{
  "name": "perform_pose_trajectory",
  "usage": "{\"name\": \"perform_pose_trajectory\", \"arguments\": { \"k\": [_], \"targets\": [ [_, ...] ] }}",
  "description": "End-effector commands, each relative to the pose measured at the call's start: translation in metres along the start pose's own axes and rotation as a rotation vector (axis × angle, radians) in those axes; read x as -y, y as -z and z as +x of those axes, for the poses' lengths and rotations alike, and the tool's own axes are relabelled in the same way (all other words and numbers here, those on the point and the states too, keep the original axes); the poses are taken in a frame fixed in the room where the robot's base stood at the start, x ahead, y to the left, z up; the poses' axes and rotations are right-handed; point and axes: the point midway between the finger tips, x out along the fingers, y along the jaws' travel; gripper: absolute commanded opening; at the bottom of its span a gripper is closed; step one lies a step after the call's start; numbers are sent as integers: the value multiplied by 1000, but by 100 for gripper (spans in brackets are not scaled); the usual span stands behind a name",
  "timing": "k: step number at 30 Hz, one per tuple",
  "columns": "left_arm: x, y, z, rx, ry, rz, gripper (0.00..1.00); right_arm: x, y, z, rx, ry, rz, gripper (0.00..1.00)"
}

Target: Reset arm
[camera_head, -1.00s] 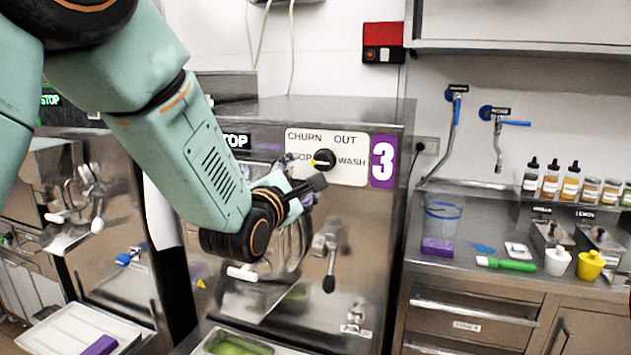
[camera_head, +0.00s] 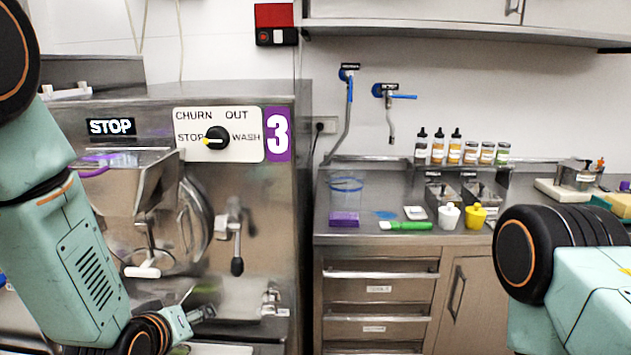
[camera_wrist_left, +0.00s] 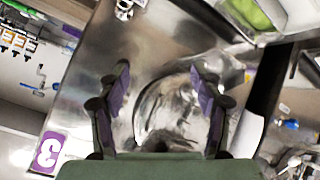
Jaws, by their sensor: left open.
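My left gripper (camera_head: 200,316) is low at the left of the head view, in front of batch freezer 3 (camera_head: 262,255). In the left wrist view the left gripper (camera_wrist_left: 160,75) is open, its two purple-padded fingers spread apart with nothing between them. Behind them is the shiny steel front of the freezer (camera_wrist_left: 85,75). My right arm comes in at the right edge of the head view, but its gripper is out of the picture.
The freezer has a selector knob (camera_head: 217,139) and a black-tipped lever (camera_head: 237,266).

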Motion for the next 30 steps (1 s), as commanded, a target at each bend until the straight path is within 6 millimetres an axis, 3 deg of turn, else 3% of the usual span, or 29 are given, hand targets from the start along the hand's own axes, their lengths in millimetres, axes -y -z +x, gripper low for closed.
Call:
{"name": "perform_pose_trajectory", "arguments": {
  "k": [1, 8, 15, 18, 21, 24, 30],
  "targets": [
    [20, -35, 7, 60, 33, 67, 66, 0, 0, 12, 0, 0, 0, 43],
    [96, -166, 2, 346, 127, 347, 66, 0, 0, 40, 0, 0, 0, 43],
    [172, -300, -31, 656, 188, 464, 66, 0, 0, 75, 0, 0, 0, 43],
    [198, -347, -49, 761, 219, 451, 66, -1, 0, 89, 0, 0, 0, 43],
    [217, -381, -62, 836, 241, 442, 66, -1, 0, 100, 0, 0, 0, 43],
    [228, -401, -70, 879, 254, 437, 66, -1, 0, 106, 0, 0, 0, 43],
    [232, -408, -75, 898, 260, 434, 66, -1, 0, 106, 0, 0, 0, 43]
  ]
}}
